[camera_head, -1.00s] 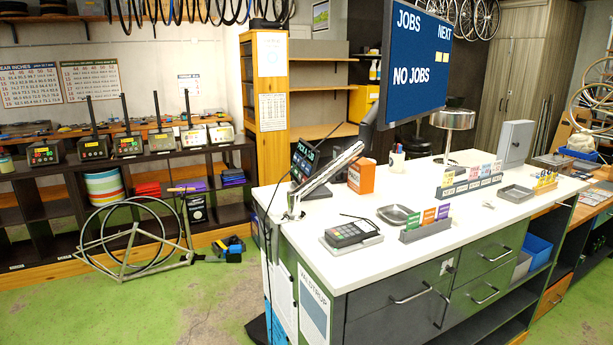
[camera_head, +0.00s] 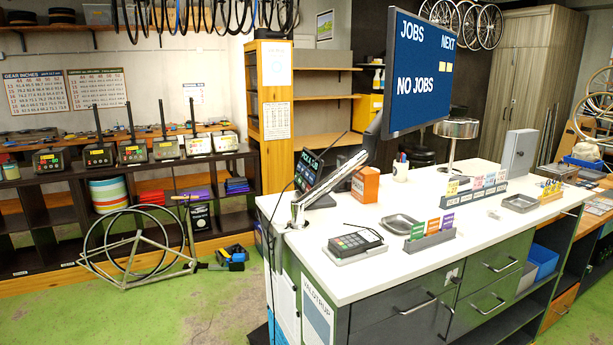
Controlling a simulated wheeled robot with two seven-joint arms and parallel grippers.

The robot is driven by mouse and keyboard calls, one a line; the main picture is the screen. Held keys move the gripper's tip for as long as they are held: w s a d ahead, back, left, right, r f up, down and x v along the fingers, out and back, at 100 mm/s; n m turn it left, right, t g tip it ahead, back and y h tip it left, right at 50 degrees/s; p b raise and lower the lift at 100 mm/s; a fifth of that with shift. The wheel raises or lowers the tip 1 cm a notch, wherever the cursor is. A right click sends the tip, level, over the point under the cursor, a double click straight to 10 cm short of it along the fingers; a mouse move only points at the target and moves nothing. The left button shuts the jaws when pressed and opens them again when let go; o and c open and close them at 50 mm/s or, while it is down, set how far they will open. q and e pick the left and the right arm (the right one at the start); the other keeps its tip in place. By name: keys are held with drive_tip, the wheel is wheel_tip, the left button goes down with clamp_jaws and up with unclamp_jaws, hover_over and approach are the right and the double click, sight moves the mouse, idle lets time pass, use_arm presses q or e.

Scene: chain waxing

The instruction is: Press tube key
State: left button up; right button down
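No key marked as tube can be made out. A small card terminal with a keypad (camera_head: 355,242) lies on the white counter (camera_head: 390,280) near its front left; its key labels are too small to read. A dark tablet screen (camera_head: 309,169) stands tilted at the counter's left end, with text at its top that seems to read "PICK A JOB". A large blue board (camera_head: 419,72) above the counter reads "JOBS", "NEXT" and "NO JOBS". Neither of my grippers is in view.
Coloured card holders (camera_head: 430,235), a grey tray (camera_head: 400,223) and an orange box (camera_head: 366,185) stand on the counter. A bicycle frame (camera_head: 140,255) leans by the dark shelf (camera_head: 60,205), which bears several boxes with upright rods. Green floor (camera_head: 170,315) is clear at front left.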

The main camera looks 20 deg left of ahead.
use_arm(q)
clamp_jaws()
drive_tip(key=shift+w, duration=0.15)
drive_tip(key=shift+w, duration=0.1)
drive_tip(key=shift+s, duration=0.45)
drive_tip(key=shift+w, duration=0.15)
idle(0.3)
